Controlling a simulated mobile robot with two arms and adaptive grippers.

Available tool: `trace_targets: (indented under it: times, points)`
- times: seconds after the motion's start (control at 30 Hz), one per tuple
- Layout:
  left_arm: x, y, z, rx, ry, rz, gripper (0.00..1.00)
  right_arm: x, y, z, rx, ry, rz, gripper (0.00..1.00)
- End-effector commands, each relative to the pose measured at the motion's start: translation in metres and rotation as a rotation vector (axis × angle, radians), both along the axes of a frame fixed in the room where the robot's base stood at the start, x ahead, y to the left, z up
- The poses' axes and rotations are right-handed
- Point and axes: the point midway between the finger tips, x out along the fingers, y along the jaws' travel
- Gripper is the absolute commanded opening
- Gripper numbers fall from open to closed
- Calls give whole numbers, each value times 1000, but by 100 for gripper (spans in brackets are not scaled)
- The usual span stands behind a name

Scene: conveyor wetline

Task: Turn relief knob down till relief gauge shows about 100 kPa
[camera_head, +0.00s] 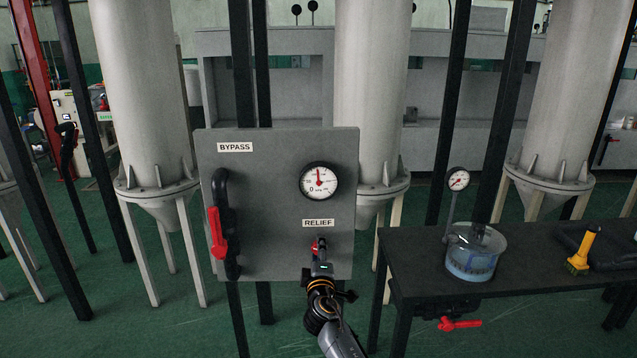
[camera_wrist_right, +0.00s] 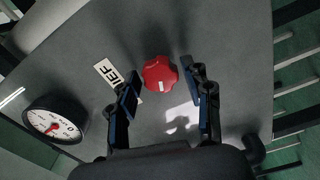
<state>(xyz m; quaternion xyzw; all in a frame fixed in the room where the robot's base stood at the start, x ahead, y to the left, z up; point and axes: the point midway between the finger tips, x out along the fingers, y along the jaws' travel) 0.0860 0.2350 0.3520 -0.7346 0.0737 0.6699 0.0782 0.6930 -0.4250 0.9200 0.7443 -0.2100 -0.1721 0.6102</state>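The red relief knob (camera_wrist_right: 160,72) has several lobes and a white mark. It sits on the grey panel (camera_head: 275,250), under the RELIEF label (camera_head: 318,223). The round white relief gauge (camera_head: 319,181) is above the label; its red needle points about straight up, with 0 at lower left. The gauge also shows in the wrist view (camera_wrist_right: 52,124), with its figures too small to read surely. My right gripper (camera_head: 319,252) is in front of the knob. In the wrist view its fingers are apart, one on each side of the knob, with visible gaps. My left gripper is not in view.
A BYPASS label (camera_head: 235,147) and a black pipe with a red valve handle (camera_head: 217,232) are on the panel's left. A dark bench (camera_head: 420,262) at right holds a clear water vessel (camera_head: 474,252), a small gauge (camera_head: 458,179) and a yellow brush (camera_head: 582,252).

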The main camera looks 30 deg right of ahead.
Motion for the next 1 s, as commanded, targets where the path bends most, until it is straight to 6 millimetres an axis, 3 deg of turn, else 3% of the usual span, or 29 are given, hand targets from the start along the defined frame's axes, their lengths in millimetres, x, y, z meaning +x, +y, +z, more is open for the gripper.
trace_targets:
  times: [0.03, 0.13, 1.0]
  points:
    - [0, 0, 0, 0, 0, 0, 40, 0, 0, 0, 0, 0, 0, 34]
    - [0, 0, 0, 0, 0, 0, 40, 0, 0, 0, 0, 0, 0, 16]
    - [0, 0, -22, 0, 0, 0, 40, 0, 0, -3, 210, -126, -1, 16]
